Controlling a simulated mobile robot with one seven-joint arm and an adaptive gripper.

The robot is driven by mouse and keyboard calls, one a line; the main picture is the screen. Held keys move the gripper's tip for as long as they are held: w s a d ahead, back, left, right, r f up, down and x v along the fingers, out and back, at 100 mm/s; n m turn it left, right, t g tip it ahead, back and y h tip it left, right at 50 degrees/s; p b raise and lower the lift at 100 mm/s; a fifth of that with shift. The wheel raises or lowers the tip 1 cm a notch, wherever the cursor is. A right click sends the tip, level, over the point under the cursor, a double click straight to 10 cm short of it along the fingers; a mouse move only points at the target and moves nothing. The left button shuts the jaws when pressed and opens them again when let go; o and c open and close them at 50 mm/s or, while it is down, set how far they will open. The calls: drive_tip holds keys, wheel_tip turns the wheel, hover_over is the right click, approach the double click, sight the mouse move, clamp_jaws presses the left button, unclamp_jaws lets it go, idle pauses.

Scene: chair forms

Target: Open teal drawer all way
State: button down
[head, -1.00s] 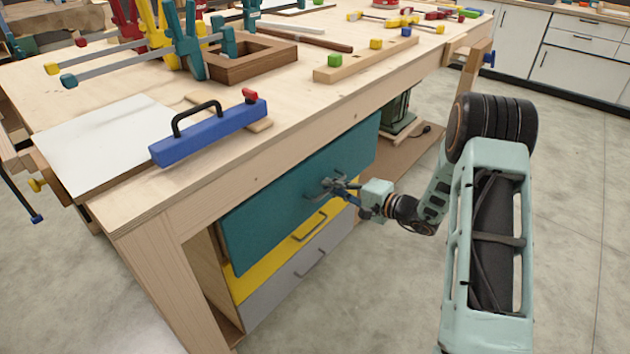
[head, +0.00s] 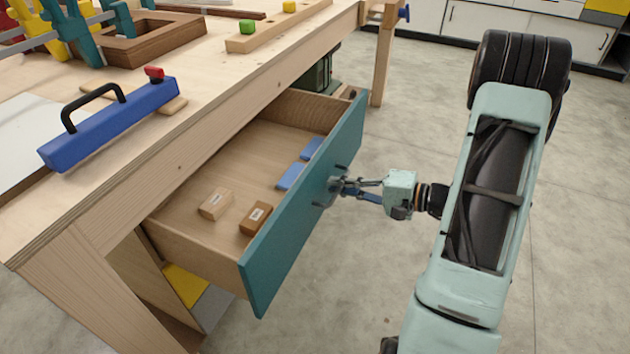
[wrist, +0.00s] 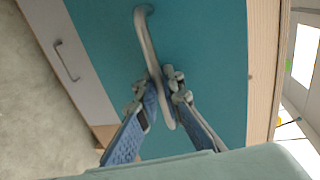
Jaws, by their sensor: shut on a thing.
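The teal drawer (head: 290,240) is pulled well out from under the workbench, and its wooden inside shows. Its far end is still under the bench top, so I cannot tell whether it is at its full travel. My gripper (head: 338,188) is at the middle of the teal front. In the wrist view my gripper (wrist: 158,105) has its blue fingers on both sides of the grey bar handle (wrist: 146,38), shut on it. In the head view the handle is mostly hidden by the fingers.
The drawer holds two wooden blocks (head: 215,204) and two blue items (head: 291,176). Below it are a yellow drawer (head: 184,284) and a grey drawer (head: 213,306), both in. The workbench top (head: 200,130) carries a blue tool with a black handle (head: 110,122). The floor at right is clear.

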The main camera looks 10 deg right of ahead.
drive_tip(key=shift+f+v, duration=0.2)
drive_tip(key=shift+v, duration=0.8)
drive_tip(key=shift+f+v, duration=0.2)
drive_tip(key=shift+v, duration=0.75)
drive_tip(key=shift+d, duration=0.1)
drive_tip(key=c, duration=2.1)
unclamp_jaws()
drive_tip(key=v, duration=1.2)
drive_tip(key=shift+w, duration=0.1)
